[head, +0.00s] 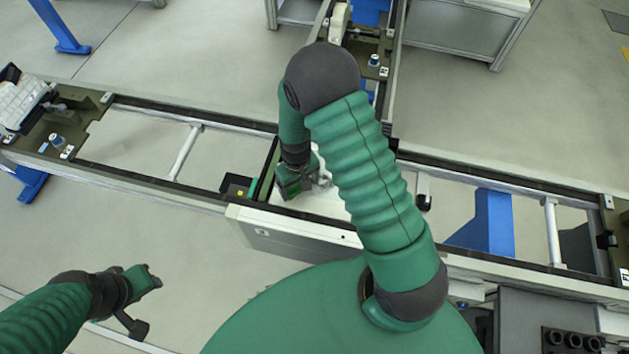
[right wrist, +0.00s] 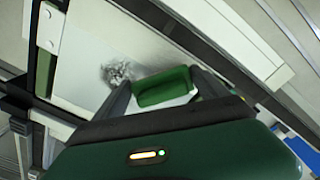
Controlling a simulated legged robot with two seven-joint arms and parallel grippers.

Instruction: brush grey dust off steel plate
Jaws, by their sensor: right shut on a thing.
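The pale steel plate (right wrist: 85,62) lies in the line; part of it shows in the head view (head: 325,205). A patch of grey dust (right wrist: 118,73) lies on it, left of the fingers in the right wrist view. My right gripper (right wrist: 165,92) is shut on a green block-like brush (right wrist: 163,86), held close over the plate beside the dust. Its bristles are hidden, so contact cannot be told. In the head view my right gripper (head: 303,185) is over the plate, partly behind my arm. My left gripper (head: 147,302) is open and empty, low at left.
A dark-edged conveyor frame (head: 210,115) runs left and right of the plate, with open gaps showing floor. A white front panel (head: 290,235) borders the plate on my side.

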